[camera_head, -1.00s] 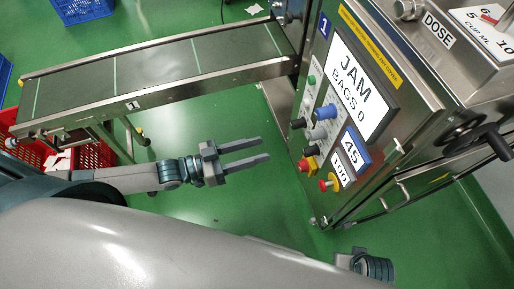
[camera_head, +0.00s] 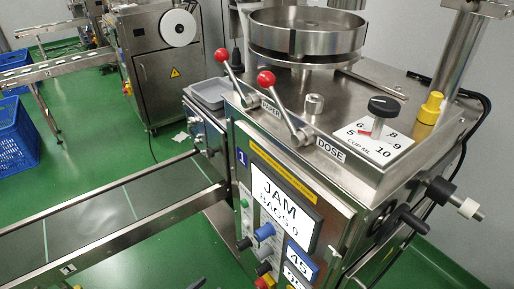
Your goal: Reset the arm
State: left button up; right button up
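Only a small grey tip (camera_head: 196,284), which looks like a finger of my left gripper, shows at the bottom edge; the rest of that gripper and arm is out of frame, so its opening cannot be seen. My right gripper and arm are not in view. The packing machine (camera_head: 330,160) stands in front, its tilted screen (camera_head: 287,200) reading "JAM BAGS 0". Below the screen are coloured buttons and knobs, partly cut off by the bottom edge.
Two red-ball levers (camera_head: 266,80) and a black dial (camera_head: 383,106) are on the machine top, below a round steel hopper (camera_head: 306,38). A conveyor (camera_head: 110,225) runs left. Behind are another machine (camera_head: 165,75) and a blue crate (camera_head: 15,140). Green floor is open between.

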pick_arm(q)
jog(key=s+a+f+n+g+y+p, duration=0.1)
jog(key=s+f+g+y+p, duration=0.1)
jog(key=s+f, duration=0.7)
jog(key=s+a+f+n+g+y+p, duration=0.2)
jog(key=s+f+g+y, duration=0.2)
jog(key=s+f, duration=0.6)
jog(key=shift+s+f+y, duration=0.25)
jog(key=shift+s+y, duration=0.05)
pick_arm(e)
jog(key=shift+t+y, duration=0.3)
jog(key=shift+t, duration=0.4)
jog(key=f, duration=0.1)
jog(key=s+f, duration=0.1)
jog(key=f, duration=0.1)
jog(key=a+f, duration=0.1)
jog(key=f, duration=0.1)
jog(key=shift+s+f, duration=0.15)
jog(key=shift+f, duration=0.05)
